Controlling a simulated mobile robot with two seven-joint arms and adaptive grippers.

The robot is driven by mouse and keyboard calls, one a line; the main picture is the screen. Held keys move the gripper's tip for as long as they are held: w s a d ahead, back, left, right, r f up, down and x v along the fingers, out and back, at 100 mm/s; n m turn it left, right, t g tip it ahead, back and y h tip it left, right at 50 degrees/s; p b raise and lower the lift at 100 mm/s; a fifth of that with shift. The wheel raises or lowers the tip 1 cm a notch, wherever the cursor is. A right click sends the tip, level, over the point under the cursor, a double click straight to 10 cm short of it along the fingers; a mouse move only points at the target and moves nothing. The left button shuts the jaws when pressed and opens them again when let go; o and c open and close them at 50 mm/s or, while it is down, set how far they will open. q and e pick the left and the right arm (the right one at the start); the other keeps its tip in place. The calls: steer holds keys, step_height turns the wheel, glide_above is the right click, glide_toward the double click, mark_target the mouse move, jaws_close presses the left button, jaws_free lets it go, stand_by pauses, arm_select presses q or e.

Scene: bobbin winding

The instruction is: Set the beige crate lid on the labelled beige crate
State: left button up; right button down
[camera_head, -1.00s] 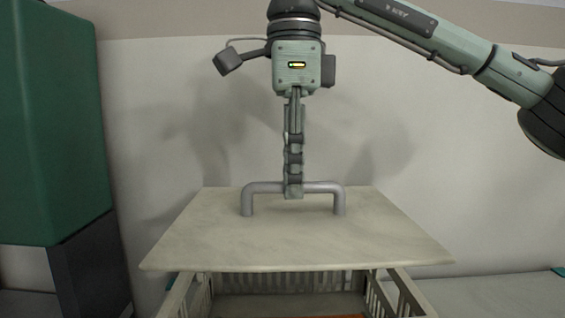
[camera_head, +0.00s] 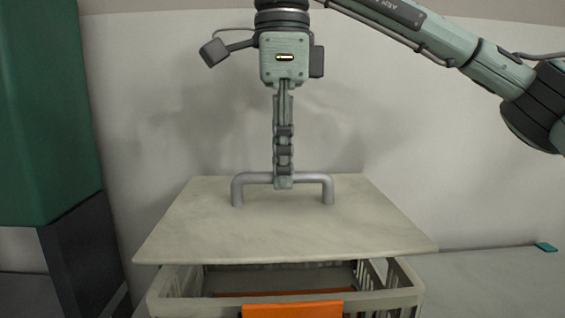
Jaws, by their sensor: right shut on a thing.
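The beige crate lid (camera_head: 300,232) is a flat board with a grey bar handle (camera_head: 318,181) on top. My right gripper (camera_head: 284,184) is shut on the middle of the handle and holds the lid roughly level. The beige crate (camera_head: 390,299) is below the lid, with slatted walls and an orange label (camera_head: 292,310) on its near rim. The lid hangs above the crate and covers the view of its far part. A gap shows between the lid's near edge and the crate's near rim. My left gripper is out of view.
A tall green and dark block (camera_head: 45,120) stands at the left. A pale wall (camera_head: 440,120) rises close behind. The grey surface (camera_head: 490,285) right of the crate is mostly bare, with a small teal piece (camera_head: 545,246) at its far edge.

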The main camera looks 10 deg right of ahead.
mark_target(283, 203)
steer(key=shift+f+b, duration=1.55)
steer(key=shift+f, duration=0.9)
steer(key=c, duration=1.5)
jaws_free()
steer(key=shift+o, duration=0.2)
step_height(283, 203, up, 12)
steer(key=shift+r, duration=0.1)
